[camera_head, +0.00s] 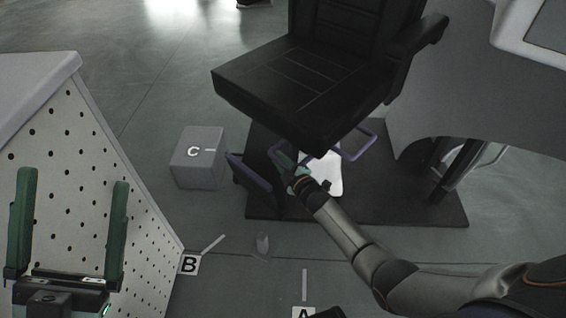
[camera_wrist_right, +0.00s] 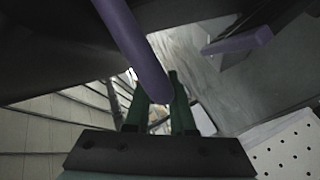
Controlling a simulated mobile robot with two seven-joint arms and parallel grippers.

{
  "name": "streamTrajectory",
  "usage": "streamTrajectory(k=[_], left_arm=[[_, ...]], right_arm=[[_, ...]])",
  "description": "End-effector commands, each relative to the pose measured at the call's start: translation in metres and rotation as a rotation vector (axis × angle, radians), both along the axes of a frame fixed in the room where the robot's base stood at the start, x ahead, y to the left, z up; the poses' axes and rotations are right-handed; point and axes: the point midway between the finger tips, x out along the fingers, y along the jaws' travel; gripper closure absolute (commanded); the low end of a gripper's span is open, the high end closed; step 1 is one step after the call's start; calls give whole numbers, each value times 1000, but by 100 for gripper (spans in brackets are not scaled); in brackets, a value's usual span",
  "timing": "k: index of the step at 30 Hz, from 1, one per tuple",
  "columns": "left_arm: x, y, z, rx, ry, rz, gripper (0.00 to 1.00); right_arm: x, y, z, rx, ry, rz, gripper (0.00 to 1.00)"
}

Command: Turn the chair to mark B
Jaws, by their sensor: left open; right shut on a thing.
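The black chair (camera_head: 300,85) stands upright in the middle of the head view, its seat front corner pointing down-picture. Purple bars show under the seat, one loop (camera_head: 358,145) on the right. My right gripper (camera_head: 288,163) is under the seat's near side; in the right wrist view its green fingers (camera_wrist_right: 159,95) are shut on a purple bar (camera_wrist_right: 135,45). Label B (camera_head: 189,264) lies on the floor at lower left, with a pale line beside it. My left gripper (camera_head: 73,180) is open and empty at the far left. The chair's column is mostly hidden.
A dark platform (camera_head: 400,205) lies under the chair. A grey box (camera_head: 197,170) marked C stands left of it. A perforated white panel (camera_head: 90,150) fills the left; a grey console (camera_head: 480,100) is right.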

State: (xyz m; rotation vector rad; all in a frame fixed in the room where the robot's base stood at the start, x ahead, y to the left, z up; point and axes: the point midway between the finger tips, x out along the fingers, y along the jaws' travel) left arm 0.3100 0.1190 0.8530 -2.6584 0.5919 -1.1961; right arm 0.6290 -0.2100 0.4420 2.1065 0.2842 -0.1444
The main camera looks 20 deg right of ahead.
Motion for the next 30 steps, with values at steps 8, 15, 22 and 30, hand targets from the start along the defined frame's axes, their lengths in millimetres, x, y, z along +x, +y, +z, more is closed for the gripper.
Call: streamTrajectory(k=[8,15,22,30], left_arm=[[0,0,-1,-3,1,2,4],[0,0,-1,-3,2,1,4],[0,0,-1,-3,2,1,4],[0,0,-1,-3,2,1,4]], right_arm=[[0,4,-2,1,4,1,100],[0,3,-2,1,5,0,100],[1,3,-2,1,5,-1,63],[1,2,-1,-1,2,-2,48]])
